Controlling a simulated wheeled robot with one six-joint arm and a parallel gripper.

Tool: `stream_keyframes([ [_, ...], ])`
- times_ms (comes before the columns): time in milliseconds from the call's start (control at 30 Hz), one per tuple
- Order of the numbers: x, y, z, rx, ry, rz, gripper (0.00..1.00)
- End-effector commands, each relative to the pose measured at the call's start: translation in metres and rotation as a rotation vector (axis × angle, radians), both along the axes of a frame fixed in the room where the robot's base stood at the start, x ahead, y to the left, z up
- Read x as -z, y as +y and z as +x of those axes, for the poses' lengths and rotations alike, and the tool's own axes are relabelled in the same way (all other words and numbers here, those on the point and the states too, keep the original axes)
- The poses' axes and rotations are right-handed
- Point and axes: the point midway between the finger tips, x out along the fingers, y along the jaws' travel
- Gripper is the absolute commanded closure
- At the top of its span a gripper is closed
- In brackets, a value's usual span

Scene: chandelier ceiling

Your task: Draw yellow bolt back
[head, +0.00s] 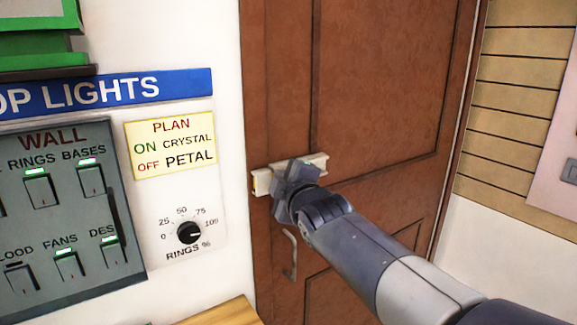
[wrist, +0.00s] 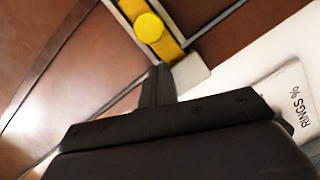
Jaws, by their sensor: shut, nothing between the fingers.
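The yellow bolt (wrist: 148,27) has a round knob and sits in a white housing (head: 318,162) on the brown door (head: 350,85). In the wrist view the bolt is near the top, and the housing's end block (wrist: 190,74) lies below it, toward the white wall. In the head view only a sliver of yellow (head: 254,184) shows at the housing's left end; my gripper (head: 284,186) covers the rest. In the wrist view my gripper (wrist: 158,72) is shut and empty, its tips just below the bolt. I cannot tell whether they touch it.
A curved door handle (head: 290,254) is below the bolt. To the left, the white wall carries a switch panel (head: 62,215), a yellow sign (head: 170,143) and a dial (head: 189,232). A wooden edge (head: 220,312) shows at the bottom. The door's upper part is clear.

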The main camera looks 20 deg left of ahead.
Motion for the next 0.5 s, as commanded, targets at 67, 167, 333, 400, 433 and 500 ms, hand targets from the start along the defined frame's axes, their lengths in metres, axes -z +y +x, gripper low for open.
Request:
stream_keyframes([
  [67, -0.0027, -0.0028, 0.0041, 0.003, 0.002, -0.003, 1.00],
  [167, -0.0001, -0.0053, 0.0074, 0.003, 0.003, -0.003, 1.00],
  [333, 0.0032, -0.0090, 0.0109, 0.001, 0.001, -0.002, 1.00],
  [400, 0.0048, -0.0098, 0.0117, 0.000, 0.002, -0.001, 1.00],
  [433, 0.0053, -0.0101, 0.0118, 0.000, 0.002, -0.001, 1.00],
  [500, 0.0063, -0.0104, 0.0122, -0.001, 0.002, 0.000, 1.00],
])
